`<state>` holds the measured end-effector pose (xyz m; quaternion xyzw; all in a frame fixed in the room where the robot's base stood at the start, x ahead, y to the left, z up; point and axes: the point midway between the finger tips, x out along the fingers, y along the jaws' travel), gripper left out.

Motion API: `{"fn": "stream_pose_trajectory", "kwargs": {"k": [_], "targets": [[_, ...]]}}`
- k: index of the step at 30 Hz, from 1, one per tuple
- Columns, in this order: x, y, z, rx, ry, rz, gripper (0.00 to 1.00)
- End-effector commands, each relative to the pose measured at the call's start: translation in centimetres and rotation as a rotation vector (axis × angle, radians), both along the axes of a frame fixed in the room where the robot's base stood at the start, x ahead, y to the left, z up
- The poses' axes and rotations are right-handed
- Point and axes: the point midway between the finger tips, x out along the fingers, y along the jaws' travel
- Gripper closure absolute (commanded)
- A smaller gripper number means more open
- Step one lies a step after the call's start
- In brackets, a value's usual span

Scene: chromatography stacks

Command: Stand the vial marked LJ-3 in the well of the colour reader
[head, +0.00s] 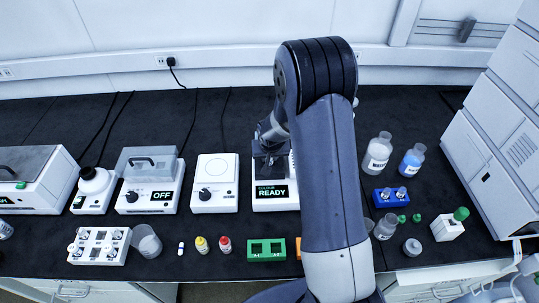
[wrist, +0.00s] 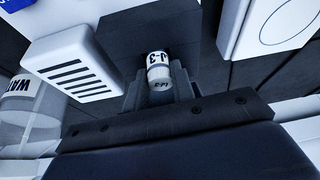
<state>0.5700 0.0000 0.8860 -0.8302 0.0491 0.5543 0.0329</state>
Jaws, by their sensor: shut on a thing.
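The colour reader (head: 276,204) is a white box with a dark upper part and a display reading COLOUR READY. My gripper (head: 270,158) is over its dark top in the head view, partly hidden by my arm. In the wrist view, my gripper (wrist: 158,86) is shut on a small white-labelled vial (wrist: 158,65); the readable part of its label says J-3. The vial is in front of the reader's dark block (wrist: 125,38). The well is hidden, and I cannot tell whether the vial's foot is in it or above it.
A white plate device (head: 214,184) stands left of the reader, and an OFF device (head: 148,190) further left. A blue rack (head: 389,197) and bottles (head: 377,153) stand right. A green rack (head: 266,250), small vials (head: 202,245) and a white rack (head: 99,246) line the front.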

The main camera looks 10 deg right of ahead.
Motion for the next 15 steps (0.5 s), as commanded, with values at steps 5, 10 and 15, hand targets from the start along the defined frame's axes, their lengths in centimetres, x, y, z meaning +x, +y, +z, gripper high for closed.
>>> {"fn": "stream_pose_trajectory", "kwargs": {"k": [5, 10, 15], "targets": [[-0.01, 0.0, -0.06, 0.0, 0.0, 0.0, 1.0], [-0.02, 0.0, -0.32, 0.0, 0.0, 0.0, 0.74], [-0.02, 0.0, -0.28, 0.0, 0.001, 0.0, 0.6]]}}
